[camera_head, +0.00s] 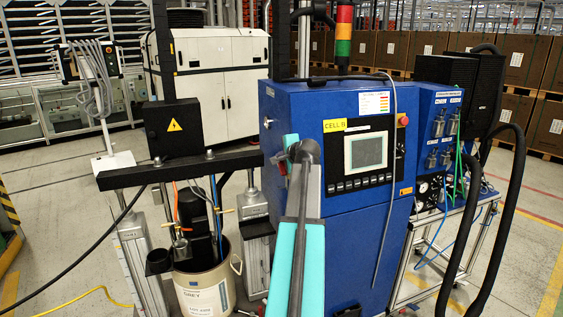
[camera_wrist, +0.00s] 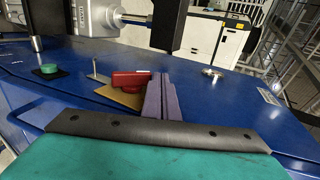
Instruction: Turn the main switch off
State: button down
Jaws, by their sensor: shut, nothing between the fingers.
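The main switch shows in the wrist view as a red handle (camera_wrist: 130,82) on a yellow plate (camera_wrist: 122,97), mounted on the blue cabinet face. The handle lies lengthwise across the picture. My gripper (camera_wrist: 166,82) is shut, its two grey-purple fingers pressed together with nothing between them. The fingertips are right beside the right end of the red handle. I cannot tell whether they touch it.
A green button (camera_wrist: 47,69) and a thin metal pin (camera_wrist: 97,72) are left of the switch; a silver fitting (camera_wrist: 212,72) is right. The cabinet's front carries a screen panel (camera_head: 366,152). A drum (camera_head: 205,288) and a black beam (camera_head: 180,168) stand left of the cabinet.

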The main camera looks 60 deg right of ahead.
jog(key=shift+w+d, duration=0.45)
jog(key=shift+w, duration=0.1)
dwell(1.1)
jog(key=shift+s+a+r, duration=0.1)
jog(key=shift+s+a+r+p, duration=0.45)
jog(key=shift+r+p, duration=0.05)
jog(key=shift+r, duration=0.2)
jog(key=shift+s+a+r+p, duration=0.4)
jog(key=shift+a+r+p, duration=0.05)
jog(key=shift+r, duration=0.25)
jog(key=r, duration=0.1)
notch_tip(320, 180, up, 8)
jog(key=b, duration=0.3)
send_over(284, 174)
jog(key=s+a, duration=0.2)
jog(key=a, duration=0.1)
jog(key=shift+s+d, duration=0.15)
jog(key=shift+d, duration=0.1)
